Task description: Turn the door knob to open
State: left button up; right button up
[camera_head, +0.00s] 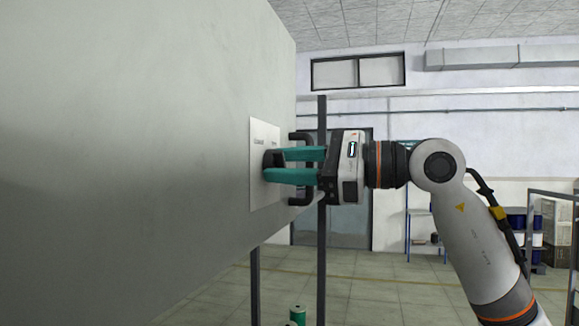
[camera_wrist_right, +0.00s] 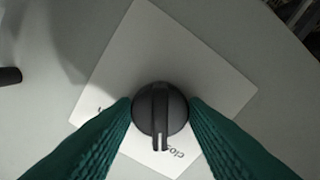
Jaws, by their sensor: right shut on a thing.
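The door knob (camera_wrist_right: 160,108) is a round black dial with a raised grip bar and a pale pointer line. It sits on a white label plate (camera_wrist_right: 190,55) with partly hidden print, one word beginning "clos". In the head view the knob (camera_head: 271,161) stands out from the plate (camera_head: 263,200) on the big grey panel (camera_head: 130,160). My right gripper (camera_head: 270,166) has its two teal fingers on either side of the knob, shut on it. In the right wrist view the fingertips (camera_wrist_right: 160,106) touch the knob's left and right sides.
A black handle (camera_head: 303,196) is on the panel beside the plate, close to the right gripper's fingers. A dark post (camera_head: 321,260) stands behind. A rack with spools (camera_head: 536,240) stands at the right.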

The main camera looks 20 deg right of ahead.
jog(key=m, duration=0.3)
jog(key=shift+m+b, duration=0.35)
jog(key=shift+m, duration=0.05)
jog(key=m, duration=0.4)
jog(key=shift+b, duration=0.35)
jog(key=m, duration=0.4)
jog(key=shift+b, duration=0.35)
jog(key=shift+m+b, duration=0.3)
jog(key=shift+m, duration=1.7)
jog(key=o, duration=1)
